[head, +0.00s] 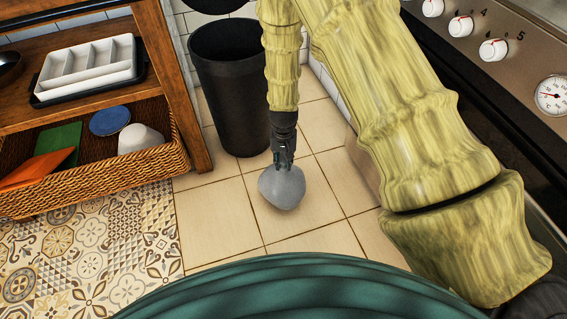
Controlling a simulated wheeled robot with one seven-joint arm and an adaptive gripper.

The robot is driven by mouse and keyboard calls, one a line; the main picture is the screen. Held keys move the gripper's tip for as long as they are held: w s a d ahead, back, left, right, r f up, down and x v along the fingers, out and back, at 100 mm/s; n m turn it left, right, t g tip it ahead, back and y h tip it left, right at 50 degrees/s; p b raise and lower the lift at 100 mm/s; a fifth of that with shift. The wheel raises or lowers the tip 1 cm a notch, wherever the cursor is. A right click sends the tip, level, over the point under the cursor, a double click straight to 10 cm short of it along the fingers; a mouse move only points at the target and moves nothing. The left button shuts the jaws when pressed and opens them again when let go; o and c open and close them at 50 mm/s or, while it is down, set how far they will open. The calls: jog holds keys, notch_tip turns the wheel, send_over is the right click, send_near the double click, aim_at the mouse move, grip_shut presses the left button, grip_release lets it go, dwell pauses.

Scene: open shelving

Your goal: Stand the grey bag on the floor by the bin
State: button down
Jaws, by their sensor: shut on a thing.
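The grey bag (283,189) is a small rounded lump in the middle of the head view, over the beige floor tiles. My gripper (283,163) points down and is shut on the top of the bag. I cannot tell whether the bag's underside touches the floor. The bin (235,95) is a tall black open-topped cylinder standing on the tiles, just behind and to the left of the bag. A gap of tile shows between the bin's base and the bag.
Wooden shelving (190,120) with a wicker basket (100,165) stands at the left. An oven with knobs (493,49) is at the right. A patterned mat (90,245) covers the floor at lower left. Bare tiles (220,220) lie left of the bag.

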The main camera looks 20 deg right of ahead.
dwell(0.3)
jog(key=c, duration=1.3)
grip_release()
jog(key=shift+f, duration=0.1)
jog(key=shift+o, duration=0.2)
notch_tip(320, 180, up, 12)
jog(key=p, duration=0.5)
jog(key=shift+p, duration=0.35)
jog(key=s+d+f+n, duration=0.1)
jog(key=s+d+f, duration=0.2)
jog(key=s+f, duration=0.6)
jog(key=s+f+n, duration=0.1)
jog(key=s+f, duration=0.1)
jog(key=s, duration=1.1)
jog(key=s+f+n, duration=0.1)
jog(key=s+f, duration=0.2)
jog(key=s, duration=1.1)
jog(key=shift+s+d+n, duration=0.2)
jog(key=shift+n, duration=0.2)
